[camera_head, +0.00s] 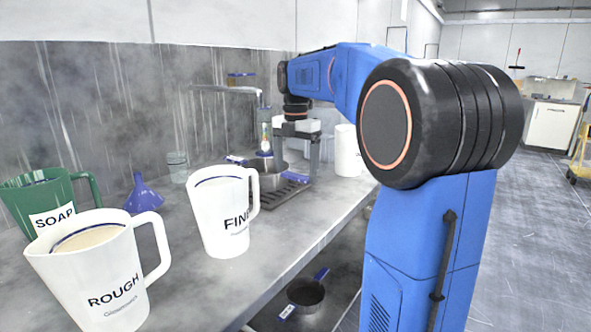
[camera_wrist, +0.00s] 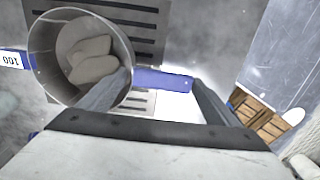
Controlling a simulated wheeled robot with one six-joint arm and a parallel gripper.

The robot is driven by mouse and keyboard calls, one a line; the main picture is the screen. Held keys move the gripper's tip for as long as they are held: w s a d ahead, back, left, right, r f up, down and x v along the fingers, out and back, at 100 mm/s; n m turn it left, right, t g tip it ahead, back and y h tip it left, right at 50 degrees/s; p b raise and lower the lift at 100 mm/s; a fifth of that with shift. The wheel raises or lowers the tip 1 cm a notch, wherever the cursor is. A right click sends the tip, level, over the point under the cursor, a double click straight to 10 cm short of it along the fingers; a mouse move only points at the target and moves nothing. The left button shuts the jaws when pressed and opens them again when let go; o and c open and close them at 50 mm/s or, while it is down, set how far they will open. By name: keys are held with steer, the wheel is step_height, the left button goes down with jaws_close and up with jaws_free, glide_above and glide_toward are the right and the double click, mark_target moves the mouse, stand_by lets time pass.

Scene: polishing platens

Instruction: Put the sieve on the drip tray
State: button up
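The sieve, a round grey metal bowl (camera_wrist: 48,45) with a blue handle (camera_wrist: 160,80) and a white tag reading 100, lies over the slotted drip tray (camera_wrist: 145,18) in the wrist view. Pale lumps show inside the bowl. In the head view the sieve (camera_head: 271,183) is at the dark drip tray (camera_head: 263,200), partly behind my gripper and the FINE jug. Whether it rests flat is hard to tell. My gripper (camera_wrist: 160,76) is open, one finger overlapping the bowl's rim, the other past the handle's end. It also shows in the head view (camera_head: 296,163).
A white container (camera_head: 347,150) stands beyond my gripper. Another blue-handled pan (camera_head: 305,292) lies on the lower shelf.

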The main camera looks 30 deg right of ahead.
steer(key=shift+o, duration=1.3)
steer(key=shift+r, duration=0.1)
step_height(320, 180, up, 12)
